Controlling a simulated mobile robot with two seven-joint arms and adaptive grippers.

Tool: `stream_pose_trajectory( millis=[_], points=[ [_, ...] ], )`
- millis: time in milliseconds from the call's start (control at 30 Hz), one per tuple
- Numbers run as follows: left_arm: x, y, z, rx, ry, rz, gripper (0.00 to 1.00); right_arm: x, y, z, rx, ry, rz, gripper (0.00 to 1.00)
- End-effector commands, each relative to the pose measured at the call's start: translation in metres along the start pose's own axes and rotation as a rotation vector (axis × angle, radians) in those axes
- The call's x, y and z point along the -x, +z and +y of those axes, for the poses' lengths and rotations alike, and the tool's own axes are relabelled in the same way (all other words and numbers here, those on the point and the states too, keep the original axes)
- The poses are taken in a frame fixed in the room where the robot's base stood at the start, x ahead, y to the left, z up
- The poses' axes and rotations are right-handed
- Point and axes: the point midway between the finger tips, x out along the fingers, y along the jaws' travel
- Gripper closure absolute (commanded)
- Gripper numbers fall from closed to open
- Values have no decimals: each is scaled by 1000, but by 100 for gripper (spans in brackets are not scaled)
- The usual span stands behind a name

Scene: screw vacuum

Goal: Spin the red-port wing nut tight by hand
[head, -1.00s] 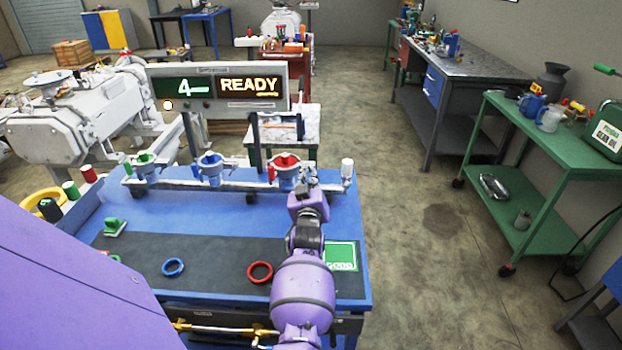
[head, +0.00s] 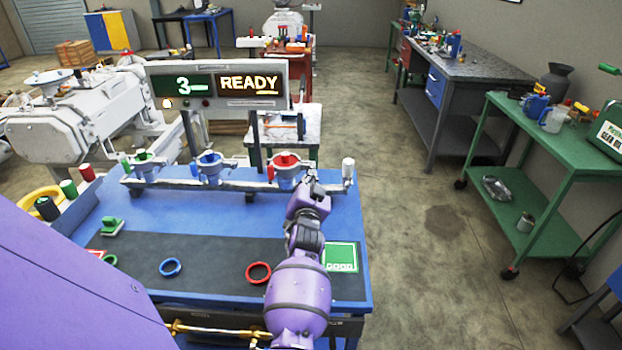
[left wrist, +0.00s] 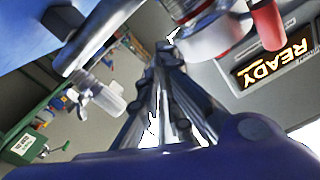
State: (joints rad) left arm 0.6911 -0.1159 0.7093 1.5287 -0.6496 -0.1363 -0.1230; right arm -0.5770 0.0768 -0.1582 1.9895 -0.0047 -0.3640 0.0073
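The red port (head: 287,172) is a grey metal cup with a red top on the rail at the back of the blue bench. Its red part also shows at the top right of the left wrist view (left wrist: 266,24). My left gripper (head: 311,182) is just right of the port in the head view. In the left wrist view, its dark fingers (left wrist: 168,52) converge to close-set tips beside the port's grey metal; I see nothing clearly held between them. The wing nut cannot be made out and may be hidden by the gripper. My right gripper is not in view.
Blue (head: 209,169) and green-marked (head: 146,171) ports stand left on the same rail. A white-capped fitting (head: 348,169) is at the rail's right end. A sign (head: 220,85) reading READY stands behind. Blue (head: 170,267) and red (head: 258,272) rings lie on the dark mat.

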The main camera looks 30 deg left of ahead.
Motion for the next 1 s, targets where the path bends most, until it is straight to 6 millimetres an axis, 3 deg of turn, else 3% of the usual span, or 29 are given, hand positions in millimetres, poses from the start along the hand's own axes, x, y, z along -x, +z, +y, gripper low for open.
stream_pose_trajectory(
  millis=[633, 800, 1000],
  points=[
    [1, 1, 2, -53, 3, -3, 100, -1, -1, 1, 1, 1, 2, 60],
    [0, 1, 1, -52, 2, -3, 77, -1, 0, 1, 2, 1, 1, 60],
    [0, 0, 1, -52, 1, -1, 77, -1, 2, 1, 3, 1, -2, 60]
  ],
)
